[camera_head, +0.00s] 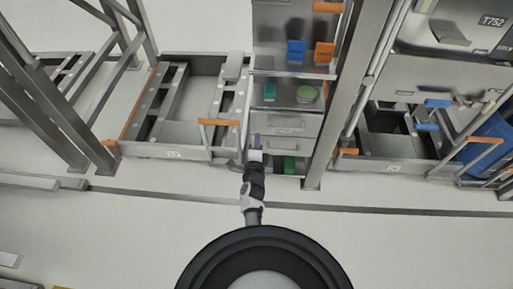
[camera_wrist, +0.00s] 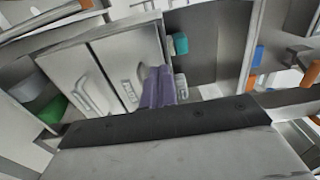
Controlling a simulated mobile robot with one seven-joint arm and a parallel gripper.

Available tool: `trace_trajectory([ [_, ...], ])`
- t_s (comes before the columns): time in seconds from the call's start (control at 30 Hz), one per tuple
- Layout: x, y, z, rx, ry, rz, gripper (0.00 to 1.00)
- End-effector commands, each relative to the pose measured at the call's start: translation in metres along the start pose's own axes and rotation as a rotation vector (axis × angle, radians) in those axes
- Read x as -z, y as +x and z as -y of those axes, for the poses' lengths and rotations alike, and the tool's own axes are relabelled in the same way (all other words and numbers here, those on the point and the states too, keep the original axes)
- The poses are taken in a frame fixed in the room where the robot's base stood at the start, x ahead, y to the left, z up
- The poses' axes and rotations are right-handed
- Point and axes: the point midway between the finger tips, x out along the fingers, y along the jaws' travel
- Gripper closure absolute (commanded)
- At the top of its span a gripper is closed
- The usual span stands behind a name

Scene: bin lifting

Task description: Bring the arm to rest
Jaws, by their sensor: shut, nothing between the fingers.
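My gripper (camera_head: 256,142) shows in the head view at the end of my arm, which reaches forward from my base to the front of the drawer cabinet. In the wrist view the two purple fingers (camera_wrist: 158,88) are together, shut and empty. Behind them is the cabinet (camera_head: 287,123) with grey drawer fronts and handles; the wrist view shows two drawer fronts (camera_wrist: 110,70) close beyond the fingers. I cannot tell whether the fingers touch the cabinet.
A grey bin (camera_head: 190,150) with orange handles stands to the left, another bin (camera_head: 390,140) to the right. A metal post (camera_head: 335,100) rises right of the cabinet. Blue and orange bins (camera_head: 296,52) sit on the shelf above. Open floor (camera_head: 400,245) lies around my base.

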Motion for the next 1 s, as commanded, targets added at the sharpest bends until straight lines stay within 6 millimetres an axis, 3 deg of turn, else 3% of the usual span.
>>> trace_trajectory([
  [0.23,0.0,-0.023,-0.001,-0.001,0.0,0.0,1.0],
  [0.53,-0.001,-0.025,0.002,0.002,-0.002,0.002,1.0],
  [0.63,-0.011,-0.019,0.018,0.032,-0.025,0.021,1.0],
  [0.77,-0.046,-0.004,0.074,0.138,-0.108,0.083,1.0],
  [0.87,-0.087,0.002,0.138,0.264,-0.201,0.142,1.0],
  [1.0,-0.144,-0.006,0.23,0.454,-0.327,0.202,1.0],
])
